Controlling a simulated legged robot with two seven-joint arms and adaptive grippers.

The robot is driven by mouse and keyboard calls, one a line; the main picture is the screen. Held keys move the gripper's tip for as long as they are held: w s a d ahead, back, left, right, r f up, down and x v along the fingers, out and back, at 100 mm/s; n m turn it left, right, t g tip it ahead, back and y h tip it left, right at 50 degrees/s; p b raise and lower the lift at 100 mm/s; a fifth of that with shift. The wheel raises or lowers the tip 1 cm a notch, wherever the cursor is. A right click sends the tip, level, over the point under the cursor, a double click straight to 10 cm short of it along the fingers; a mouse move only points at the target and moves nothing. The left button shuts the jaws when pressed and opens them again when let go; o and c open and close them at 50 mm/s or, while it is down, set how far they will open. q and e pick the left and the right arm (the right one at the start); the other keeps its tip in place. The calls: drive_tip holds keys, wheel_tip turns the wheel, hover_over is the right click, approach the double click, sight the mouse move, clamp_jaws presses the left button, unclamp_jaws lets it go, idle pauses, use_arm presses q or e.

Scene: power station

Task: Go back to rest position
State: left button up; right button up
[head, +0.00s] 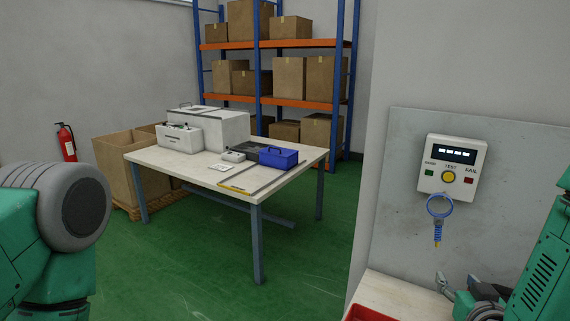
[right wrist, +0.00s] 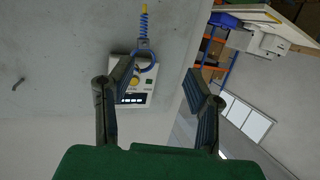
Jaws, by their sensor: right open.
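My right gripper (head: 459,286) is low at the right of the head view, in front of the wall panel and above a pale bench top. In the right wrist view my right gripper (right wrist: 158,82) is open, with two dark fingers spread apart and nothing between them. Its left finger overlaps part of the white test box (right wrist: 134,98), which appears upside down there. My left arm shows at the left edge of the head view, but its gripper is out of the picture.
The test box (head: 450,168) hangs on a grey panel (head: 400,220), with a blue ring and coiled cord (head: 438,212) below it. A red tray (head: 370,315) sits on the bench (head: 400,292). A table (head: 215,175) stands farther off, with green floor (head: 190,270) clear before it.

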drive_tip(key=s+a+f+n+g+y, duration=0.1)
drive_tip(key=s+a+f+g+y, duration=0.2)
drive_tip(key=s+f+g, duration=0.85)
drive_tip(key=s+a+f+g, duration=0.1)
drive_tip(key=s+f, duration=0.3)
drive_tip(key=s, duration=0.4)
drive_tip(key=s+a+f+n+g, duration=0.1)
drive_tip(key=s+f, duration=0.3)
drive_tip(key=s, duration=0.4)
drive_tip(key=s+f+g, duration=0.2)
drive_tip(key=s+f, duration=0.2)
drive_tip(key=s, duration=0.3)
use_arm(q)
wheel_tip(320, 180, down, 14)
drive_tip(key=b, duration=1.3)
drive_tip(key=shift+s+d+r+b, duration=0.15)
drive_tip(key=shift+r+b, duration=0.05)
drive_tip(key=shift+b, duration=0.15)
use_arm(e)
wheel_tip(320, 180, down, 13)
drive_tip(key=w+a+n+t, duration=0.1)
drive_tip(key=w, duration=0.2)
drive_tip(key=shift+a+f, duration=0.15)
drive_tip(key=shift+f, duration=0.05)
drive_tip(key=shift+s, duration=0.1)
